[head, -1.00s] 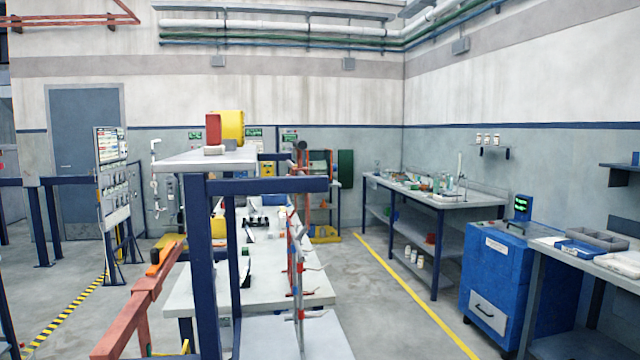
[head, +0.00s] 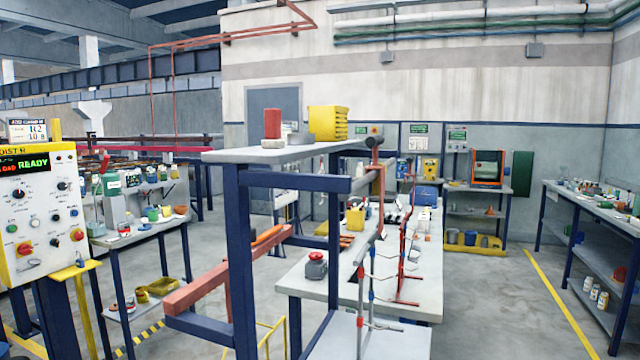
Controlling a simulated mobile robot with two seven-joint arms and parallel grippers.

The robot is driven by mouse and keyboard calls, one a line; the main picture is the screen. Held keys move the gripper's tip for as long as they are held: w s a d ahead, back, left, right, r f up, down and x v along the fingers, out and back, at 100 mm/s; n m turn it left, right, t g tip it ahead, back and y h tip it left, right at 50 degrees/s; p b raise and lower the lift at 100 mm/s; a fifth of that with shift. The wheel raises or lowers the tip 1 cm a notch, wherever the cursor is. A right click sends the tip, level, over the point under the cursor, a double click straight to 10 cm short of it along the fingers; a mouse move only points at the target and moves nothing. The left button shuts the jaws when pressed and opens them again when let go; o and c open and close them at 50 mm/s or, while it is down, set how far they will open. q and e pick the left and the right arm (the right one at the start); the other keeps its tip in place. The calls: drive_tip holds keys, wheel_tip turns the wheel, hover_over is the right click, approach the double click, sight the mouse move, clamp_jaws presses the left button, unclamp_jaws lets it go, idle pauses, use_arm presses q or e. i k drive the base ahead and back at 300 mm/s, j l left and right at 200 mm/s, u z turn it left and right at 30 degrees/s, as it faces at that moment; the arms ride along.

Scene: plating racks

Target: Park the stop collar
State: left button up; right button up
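I cannot tell for certain which thing is the stop collar. A dark round piece (head: 374,142) sits at the top of a brown-orange upright, by the right end of the blue rail (head: 295,181). A low grey round piece (head: 300,138) lies on the pale top shelf (head: 225,155) of the blue rack. Beside it are a red block (head: 272,123), a flat whitish piece (head: 273,143) and a yellow bin (head: 328,122). Neither of my grippers shows in the head view.
A red beam (head: 228,273) juts from the rack toward the front left. A table with a red-topped button box (head: 316,266) and racks of red hooks stands behind. Floor is free right of it.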

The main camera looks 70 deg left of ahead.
sight(375, 190)
drive_tip(key=i+u, duration=0.1)
drive_tip(key=u, duration=0.3)
drive_tip(key=i+l+u, duration=0.1)
drive_tip(key=u, duration=0.35)
drive_tip(key=i+l+u, duration=0.1)
drive_tip(key=u, duration=0.3)
drive_tip(key=i+l+u, duration=0.1)
drive_tip(key=u, duration=0.3)
drive_tip(key=i+l+u, duration=0.2)
drive_tip(key=u, duration=0.25)
drive_tip(key=i+l+u, duration=0.15)
drive_tip(key=l+u, duration=0.25)
